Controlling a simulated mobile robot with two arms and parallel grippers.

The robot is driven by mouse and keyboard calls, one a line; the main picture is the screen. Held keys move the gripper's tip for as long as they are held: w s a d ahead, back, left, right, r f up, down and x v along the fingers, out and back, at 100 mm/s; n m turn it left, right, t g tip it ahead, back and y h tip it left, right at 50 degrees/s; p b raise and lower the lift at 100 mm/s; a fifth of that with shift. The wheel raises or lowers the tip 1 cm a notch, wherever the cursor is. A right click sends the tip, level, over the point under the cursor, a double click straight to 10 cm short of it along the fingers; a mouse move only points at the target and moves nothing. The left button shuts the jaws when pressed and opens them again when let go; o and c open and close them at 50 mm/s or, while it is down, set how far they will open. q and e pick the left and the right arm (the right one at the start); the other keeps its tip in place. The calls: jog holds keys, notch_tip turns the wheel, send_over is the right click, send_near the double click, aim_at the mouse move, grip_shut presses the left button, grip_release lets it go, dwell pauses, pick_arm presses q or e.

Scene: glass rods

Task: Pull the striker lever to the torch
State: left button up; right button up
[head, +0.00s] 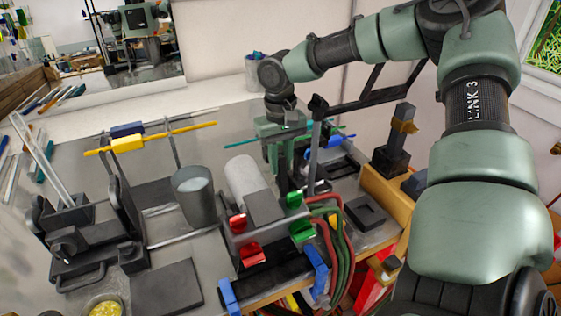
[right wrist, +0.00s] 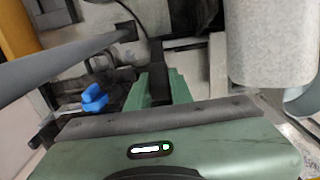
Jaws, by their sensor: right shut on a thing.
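My right gripper (head: 284,168) points down beside the burner. It is shut on a dark part that I take for the striker lever; the fingers mostly hide it. In the right wrist view the gripper (right wrist: 157,75) shows a dark piece between its green fingers. The torch appears to be the unit with the pale grey cylinder (head: 243,177), red knobs (head: 251,254) and green knobs (head: 302,230), just left of the gripper. The pale cylinder also shows in the right wrist view (right wrist: 268,45). My left gripper is not in view.
A dark upright post (head: 315,150) stands close right of the gripper. A blue clip (head: 342,143) sits behind it. Red and green hoses (head: 335,225) run down at the front. A grey cup (head: 194,195) and a yellow rod (head: 185,131) on a stand are left.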

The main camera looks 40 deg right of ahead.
jog(key=shift+s, duration=0.1)
jog(key=shift+s+a+r+p, duration=0.1)
jog(key=shift+s+a+p, duration=0.1)
jog(key=shift+s+p, duration=0.25)
jog(key=shift+s+a, duration=0.2)
jog(key=shift+s, duration=0.65)
